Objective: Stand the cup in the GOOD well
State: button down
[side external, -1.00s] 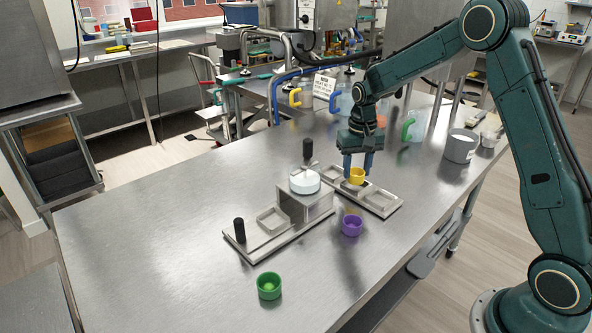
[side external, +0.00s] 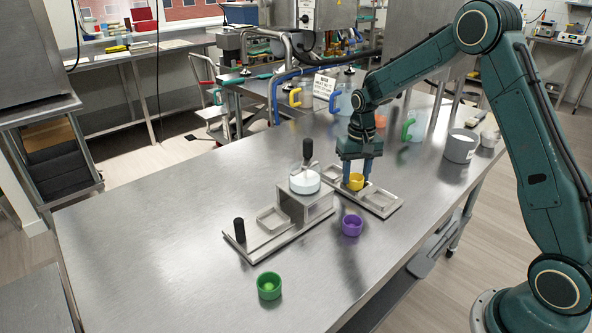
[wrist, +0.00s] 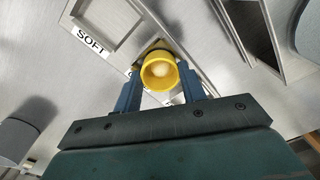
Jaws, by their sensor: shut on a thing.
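My gripper (side external: 357,180) is shut on the yellow cup (side external: 356,182), one finger on each side. The wrist view also shows the cup (wrist: 160,71), open side toward the camera, with something pale inside. The cup is upright at the two-well tray (side external: 393,209). In the wrist view, one well (wrist: 108,22) carries the label SOFT (wrist: 90,41). The cup is over the other well, whose label is mostly hidden behind the cup and a finger. I cannot tell whether the cup touches the well floor.
A metal stand with a white round part (side external: 305,183) and black knobs is just left of the tray. A purple cup (side external: 352,225) and a green cup (side external: 269,286) stand in front. A grey canister (side external: 460,147) and jugs are behind. The table's left side is clear.

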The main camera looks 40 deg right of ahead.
jog(key=c, duration=0.7)
grip_release()
jog(key=shift+c, duration=0.2)
jog(key=shift+r, duration=0.1)
notch_tip(320, 180, up, 14)
jog(key=s+a+r+n+t, duration=0.1)
jog(key=s+a+r+n, duration=0.1)
jog(key=s+a+r, duration=0.35)
jog(key=s+a+r+n+t, duration=0.1)
jog(key=s+a+r+t, duration=0.15)
jog(key=s, duration=0.65)
jog(key=s+a+f+n+t, duration=0.1)
jog(key=s+a, duration=0.1)
jog(key=s, duration=0.5)
jog(key=s+a+f+n+t, duration=0.1)
jog(key=s+a+n, duration=0.1)
jog(key=s, duration=0.5)
jog(key=shift+s+a+f, duration=0.15)
jog(key=shift+s+a, duration=0.15)
